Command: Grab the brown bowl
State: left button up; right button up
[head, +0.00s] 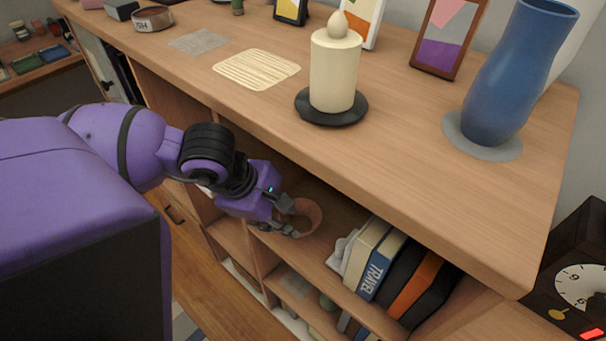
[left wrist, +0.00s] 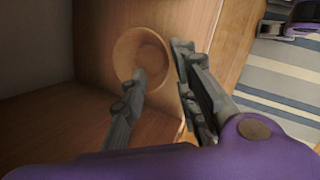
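The brown bowl (head: 308,216) sits in an upper cubby of the shelf (head: 345,215), just under the wooden top. In the left wrist view the bowl (left wrist: 127,52) shows its round opening. My left gripper (head: 288,218) is at the bowl's near left side. In the left wrist view my left gripper (left wrist: 160,62) has its fingers apart: one overlaps the bowl's opening, the other is outside its right rim. The bowl's right wall lies between them, and I cannot tell whether either finger touches it. My right gripper is not in view.
Several books (head: 385,265) stand to the right of the bowl in the cubby. On the top are a candle (head: 334,75) on a dark plate, a blue vase (head: 510,80), picture frames and a woven mat (head: 257,69). The shelf's top edge overhangs my left arm's reach.

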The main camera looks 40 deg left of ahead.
aim_at(301, 221)
pick_arm(q)
jog(key=x, duration=0.5)
jog(key=shift+w+d+f, duration=0.1)
jog(key=shift+d+f, duration=0.15)
grip_shut()
